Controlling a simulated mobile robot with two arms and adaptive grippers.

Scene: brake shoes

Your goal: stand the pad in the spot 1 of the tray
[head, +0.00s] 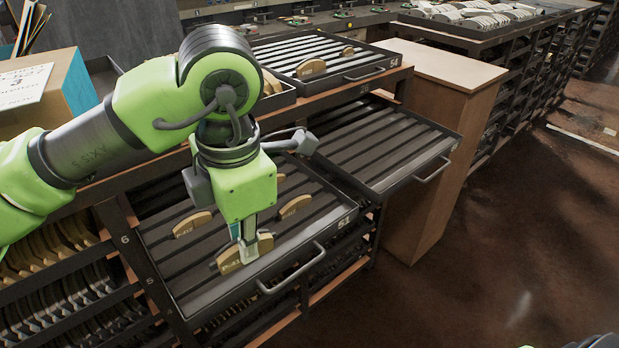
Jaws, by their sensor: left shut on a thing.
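My left gripper (243,252) points down over the front left part of the pulled-out tray (215,295) labelled 51. It is shut on a tan, curved pad (228,262), which is upright at the tray's front row. The fingers cover part of the pad, and I cannot tell whether its lower edge touches the tray floor. No spot number is readable. My right gripper is not in view.
Another open tray (385,150) with empty slots lies at the right. A tray labelled 54 (320,60) on top holds a few pads. A cardboard box (45,90) stands at the left and a wooden cabinet (430,130) at the right. The floor at right is clear.

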